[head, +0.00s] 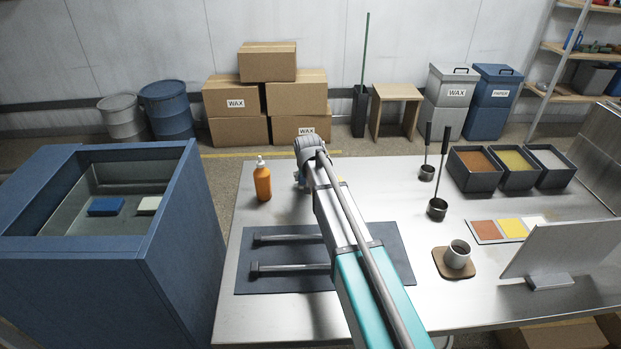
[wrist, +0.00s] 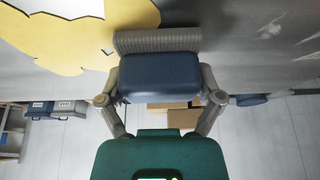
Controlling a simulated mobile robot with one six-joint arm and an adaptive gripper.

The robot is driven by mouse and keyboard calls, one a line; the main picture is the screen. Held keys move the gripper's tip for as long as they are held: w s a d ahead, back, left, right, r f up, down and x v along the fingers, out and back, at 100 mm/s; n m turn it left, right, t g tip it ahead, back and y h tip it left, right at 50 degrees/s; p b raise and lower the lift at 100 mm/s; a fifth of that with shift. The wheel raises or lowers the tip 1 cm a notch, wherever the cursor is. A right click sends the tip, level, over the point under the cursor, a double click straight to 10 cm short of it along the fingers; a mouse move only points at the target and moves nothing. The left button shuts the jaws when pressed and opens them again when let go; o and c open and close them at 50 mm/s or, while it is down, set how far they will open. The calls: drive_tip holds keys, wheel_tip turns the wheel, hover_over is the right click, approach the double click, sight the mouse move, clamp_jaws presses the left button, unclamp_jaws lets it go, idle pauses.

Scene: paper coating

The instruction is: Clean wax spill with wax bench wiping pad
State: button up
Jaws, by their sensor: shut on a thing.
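My gripper (wrist: 158,90) is shut on a blue wiping pad (wrist: 158,78), with a finger at each side of it. A grey ridged strip (wrist: 157,40) lies along the pad's edge toward the bench; I cannot tell whether the pad touches the surface. The yellow wax spill (wrist: 75,35) spreads at upper left in the wrist view, beside the pad and partly behind the strip's corner. In the head view, my arm hides most of the spill and my gripper (head: 300,180) is at the bench's back part, with little of the pad showing.
An orange bottle (head: 263,184) stands left of my gripper on the metal bench (head: 250,320). A dark mat (head: 290,245) holds two bars. Ladles, a cup (head: 457,254) and wax bins (head: 475,172) stand to the right. A blue tub (head: 172,230) with two pads is at left.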

sight(343, 179)
drive_tip(key=shift+f, duration=0.1)
idle(0.3)
drive_tip(key=shift+s+d, duration=0.1)
drive_tip(key=shift+d, duration=0.05)
drive_tip(key=shift+d, duration=1.9)
drive_tip(key=shift+d, duration=0.1)
drive_tip(key=shift+d, duration=1.95)
drive_tip(key=shift+d, duration=1.95)
drive_tip(key=shift+s+f+b, duration=0.1)
drive_tip(key=shift+s+b, duration=0.2)
drive_tip(key=shift+s, duration=0.1)
